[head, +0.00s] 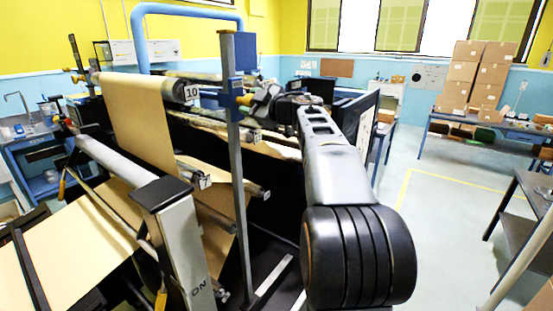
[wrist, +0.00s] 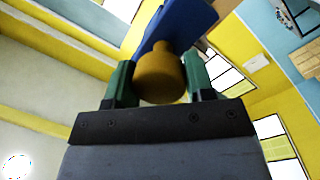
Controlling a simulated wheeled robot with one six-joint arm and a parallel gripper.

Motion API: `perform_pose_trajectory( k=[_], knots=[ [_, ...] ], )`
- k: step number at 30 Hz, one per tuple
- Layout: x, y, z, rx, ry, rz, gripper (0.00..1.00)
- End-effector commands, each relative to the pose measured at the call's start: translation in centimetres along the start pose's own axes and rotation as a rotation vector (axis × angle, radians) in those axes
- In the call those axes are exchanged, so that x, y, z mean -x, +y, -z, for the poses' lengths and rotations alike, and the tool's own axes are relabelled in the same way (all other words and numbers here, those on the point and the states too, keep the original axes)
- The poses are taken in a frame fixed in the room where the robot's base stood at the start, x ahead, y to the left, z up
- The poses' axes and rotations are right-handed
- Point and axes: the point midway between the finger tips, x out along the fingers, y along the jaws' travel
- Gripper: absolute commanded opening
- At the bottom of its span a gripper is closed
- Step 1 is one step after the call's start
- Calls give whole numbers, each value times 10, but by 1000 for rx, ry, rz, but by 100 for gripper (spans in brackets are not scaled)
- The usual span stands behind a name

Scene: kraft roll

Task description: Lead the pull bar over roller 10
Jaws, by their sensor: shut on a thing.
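Roller 10 (head: 180,92), a pale cylinder with a "10" tag on its near end, lies high in the machine, left of a grey post. Brown kraft paper (head: 140,120) hangs from it in a wide sheet. My gripper (head: 256,99) is right of the roller end, just beyond the post. A blue piece (wrist: 180,28) shows behind the grip. The rest of the bar is hidden or cannot be made out.
The upright grey post (head: 237,170) stands close in front of my gripper. Lower rollers, one tagged 7 (head: 204,182), lie below, with paper near them. A blue tube frame (head: 190,10) arches behind roller 10. Open floor (head: 430,210) lies at right.

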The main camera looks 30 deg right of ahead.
Motion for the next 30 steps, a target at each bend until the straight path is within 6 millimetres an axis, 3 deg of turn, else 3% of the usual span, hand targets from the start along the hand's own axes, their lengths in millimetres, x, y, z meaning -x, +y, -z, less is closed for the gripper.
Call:
perform_pose_trajectory(
  k=[1,30],
  knots=[
    [-1,-5,-14,-3,-5,0,11],
    [-9,-45,-171,-5,-4,0,11]
  ],
)
